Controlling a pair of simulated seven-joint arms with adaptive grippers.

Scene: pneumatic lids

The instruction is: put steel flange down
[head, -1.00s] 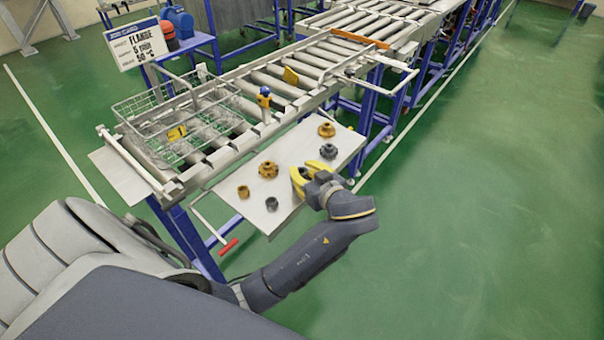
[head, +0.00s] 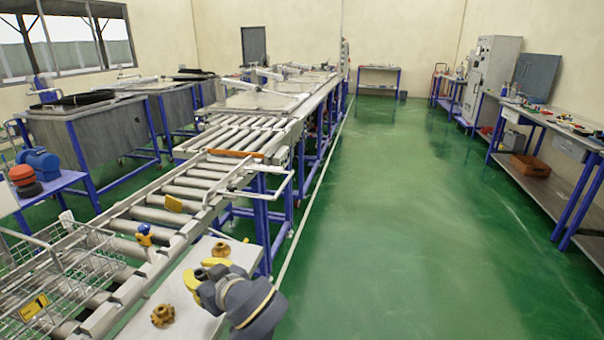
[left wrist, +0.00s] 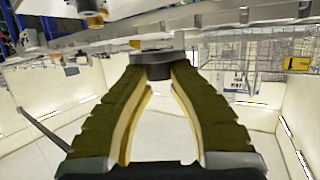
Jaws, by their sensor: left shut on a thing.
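My left gripper (head: 203,278) is low over the pale side plate (head: 180,296) beside the roller conveyor, in the head view. It is shut on the steel flange, a dark grey round part that is mostly hidden by the yellow fingers there. In the left wrist view the steel flange (left wrist: 153,64) shows at the fingertips (left wrist: 153,78), its wide disc beyond the fingers. The disc is close to the plate; I cannot tell whether it touches. My right gripper is not in view.
A brass flange (head: 220,249) stands just behind my gripper, and another brass flange (head: 163,315) is at its front left. A wire basket (head: 62,268) sits on the rollers (head: 180,192) to the left. Open green floor (head: 400,220) lies to the right.

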